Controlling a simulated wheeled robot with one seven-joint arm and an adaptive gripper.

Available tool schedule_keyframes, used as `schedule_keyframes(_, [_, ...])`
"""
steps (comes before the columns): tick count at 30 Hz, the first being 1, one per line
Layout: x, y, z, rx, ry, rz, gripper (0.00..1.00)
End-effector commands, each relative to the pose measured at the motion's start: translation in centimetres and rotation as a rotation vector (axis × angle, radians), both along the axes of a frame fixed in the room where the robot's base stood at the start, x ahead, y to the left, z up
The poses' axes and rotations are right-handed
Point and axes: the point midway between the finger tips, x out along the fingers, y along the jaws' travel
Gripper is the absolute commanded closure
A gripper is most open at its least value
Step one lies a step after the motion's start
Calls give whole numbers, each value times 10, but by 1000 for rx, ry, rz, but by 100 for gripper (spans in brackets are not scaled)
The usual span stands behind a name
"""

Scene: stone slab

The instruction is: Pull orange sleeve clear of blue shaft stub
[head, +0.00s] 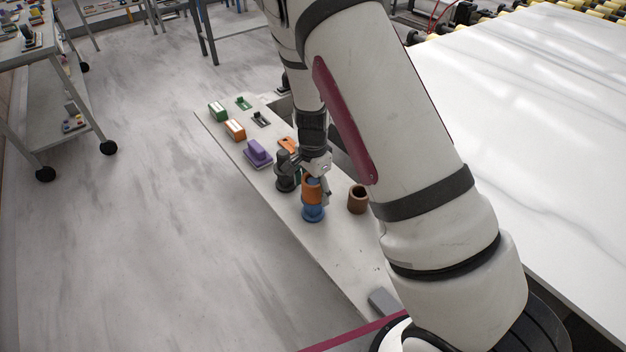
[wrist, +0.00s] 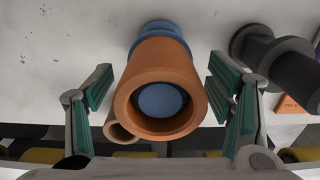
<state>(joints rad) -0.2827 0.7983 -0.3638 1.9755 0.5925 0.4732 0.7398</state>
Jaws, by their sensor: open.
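The orange sleeve (head: 312,188) sits around the blue shaft stub (head: 313,213), whose wider blue base shows below it on the slab. In the wrist view the orange sleeve (wrist: 160,88) is seen end-on, with the blue stub (wrist: 158,100) inside its bore and the blue base behind it. My gripper (wrist: 165,90) is open, with one green-padded finger on each side of the sleeve. Gaps show between both pads and the sleeve. In the head view my gripper (head: 318,178) is at the sleeve, partly hidden by my arm.
A dark grey stepped shaft (head: 286,172) stands close beside the sleeve. A brown hollow cylinder (head: 358,199) stands to the right. Purple (head: 258,153), orange (head: 235,130) and green (head: 218,111) blocks lie farther along the narrow slab. The slab's near end is mostly clear.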

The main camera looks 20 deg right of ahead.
Motion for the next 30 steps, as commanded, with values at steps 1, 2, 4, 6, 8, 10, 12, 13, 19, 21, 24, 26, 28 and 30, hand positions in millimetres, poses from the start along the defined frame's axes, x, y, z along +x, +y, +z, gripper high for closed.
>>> schedule_keyframes(1, [0, 0, -1, 0, 0, 0, 26])
schedule_keyframes(2, [0, 0, -2, 0, 0, 0, 26])
schedule_keyframes(4, [0, 0, -2, 0, -1, 0, 26])
schedule_keyframes(6, [0, 0, -2, 0, -1, 0, 26])
schedule_keyframes(8, [0, 0, -2, 0, 0, 0, 26])
schedule_keyframes(10, [0, 0, -2, 0, 0, 0, 35])
schedule_keyframes(12, [0, 0, -2, 0, 0, 0, 51])
schedule_keyframes(13, [0, 0, -2, 0, 0, 0, 58])
schedule_keyframes(19, [0, 0, -2, 0, 0, 0, 80])
schedule_keyframes(21, [0, 0, -1, 0, 0, 0, 80])
schedule_keyframes(24, [0, 0, 2, 0, -1, 1, 80])
schedule_keyframes(26, [0, 1, 5, 1, -1, 0, 80])
schedule_keyframes(28, [0, 1, 7, 1, -1, 0, 80])
schedule_keyframes(30, [0, 1, 10, 0, -1, 0, 80])
